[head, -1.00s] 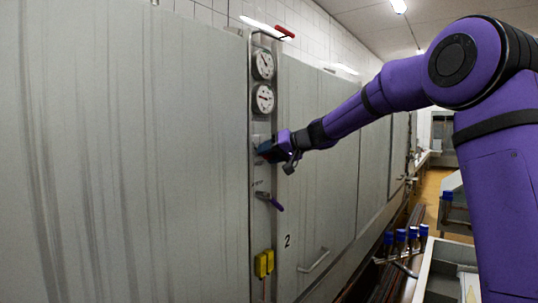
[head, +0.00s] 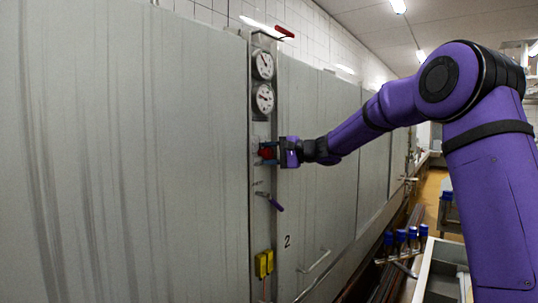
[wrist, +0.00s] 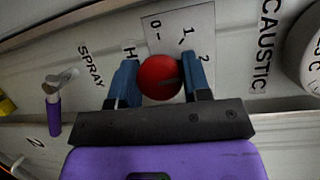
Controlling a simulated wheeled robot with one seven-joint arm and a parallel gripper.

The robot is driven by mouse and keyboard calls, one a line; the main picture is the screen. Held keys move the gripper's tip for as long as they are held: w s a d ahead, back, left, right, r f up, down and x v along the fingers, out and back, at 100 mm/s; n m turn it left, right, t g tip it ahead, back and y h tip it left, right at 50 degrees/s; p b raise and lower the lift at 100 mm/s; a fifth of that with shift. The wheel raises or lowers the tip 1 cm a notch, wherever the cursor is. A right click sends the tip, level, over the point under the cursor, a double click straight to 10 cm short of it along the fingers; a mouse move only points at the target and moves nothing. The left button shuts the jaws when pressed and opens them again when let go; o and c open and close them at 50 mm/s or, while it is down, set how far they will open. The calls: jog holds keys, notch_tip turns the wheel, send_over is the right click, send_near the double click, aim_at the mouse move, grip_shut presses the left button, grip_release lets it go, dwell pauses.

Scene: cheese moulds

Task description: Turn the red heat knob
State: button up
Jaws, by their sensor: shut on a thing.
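The red heat knob (wrist: 158,78) is round with a dark pointer mark, on a panel plate (wrist: 200,20) marked 0, 1 and 2. In the wrist view the mark points right, toward the side of the 2. My gripper (wrist: 160,85) has its blue fingers on both sides of the knob, shut on it. In the head view the knob (head: 267,153) shows as a bit of red between the fingers of my gripper (head: 268,154). The fingers cover part of the lettering beside the knob.
Two dials (head: 264,82) sit above the knob on the same narrow panel. A purple-handled lever (head: 271,201) is below it, marked SPRAY in the wrist view. Blue-capped bottles (head: 400,238) stand at the right.

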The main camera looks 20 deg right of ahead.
jog(key=m, duration=0.3)
jog(key=m+t+y, duration=0.1)
jog(key=m, duration=0.1)
jog(key=shift+f+m+y, duration=0.15)
jog(key=shift+m+y, duration=0.15)
jog(key=shift+m, duration=0.1)
dwell(0.4)
jog(key=o, duration=0.9)
jog(key=v, duration=1.1)
jog(key=shift+a+f, duration=0.1)
